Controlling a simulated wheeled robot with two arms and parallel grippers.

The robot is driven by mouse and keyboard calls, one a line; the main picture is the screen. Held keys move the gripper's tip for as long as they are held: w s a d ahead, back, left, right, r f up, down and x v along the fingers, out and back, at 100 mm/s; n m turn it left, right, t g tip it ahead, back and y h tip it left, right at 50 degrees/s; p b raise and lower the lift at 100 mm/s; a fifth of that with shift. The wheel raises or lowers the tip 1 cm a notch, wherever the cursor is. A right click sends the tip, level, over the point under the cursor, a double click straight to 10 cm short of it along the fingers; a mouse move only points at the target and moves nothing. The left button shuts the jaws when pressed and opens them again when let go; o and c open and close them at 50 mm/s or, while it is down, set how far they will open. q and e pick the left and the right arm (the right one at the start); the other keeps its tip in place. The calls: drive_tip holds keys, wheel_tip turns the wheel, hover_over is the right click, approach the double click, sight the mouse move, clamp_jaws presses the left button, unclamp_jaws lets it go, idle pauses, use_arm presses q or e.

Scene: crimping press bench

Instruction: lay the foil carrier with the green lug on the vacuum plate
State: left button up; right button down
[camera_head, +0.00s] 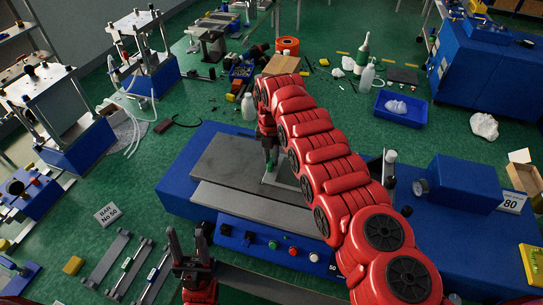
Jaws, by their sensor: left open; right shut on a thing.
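A blue machine (176,196) in the middle carries a flat grey plate (222,160), which looks like the vacuum plate. My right gripper (269,152) points down over this plate and is shut on a small green lug (271,164). A pale, thin foil carrier (285,179) shows partly beside the lug; my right arm hides the rest. I cannot tell whether the carrier touches the plate. My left gripper (187,243) is open and empty, fingers up, in front of the machine's left end.
Buttons (273,245) line the machine's front, and a lighter grey bar (250,208) lies along its front edge.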

drive_tip(key=shift+f, duration=0.15)
drive_tip(key=c, duration=0.8)
unclamp_jaws()
drive_tip(key=shift+r, duration=0.4)
wheel_tip(320, 180, up, 6)
drive_tip(key=b, duration=0.3)
drive_tip(key=shift+a+r, duration=0.1)
drive_tip(key=shift+a, duration=0.05)
wheel_tip(320, 180, up, 5)
drive_tip(key=p, duration=0.4)
drive_tip(key=shift+r, duration=0.2)
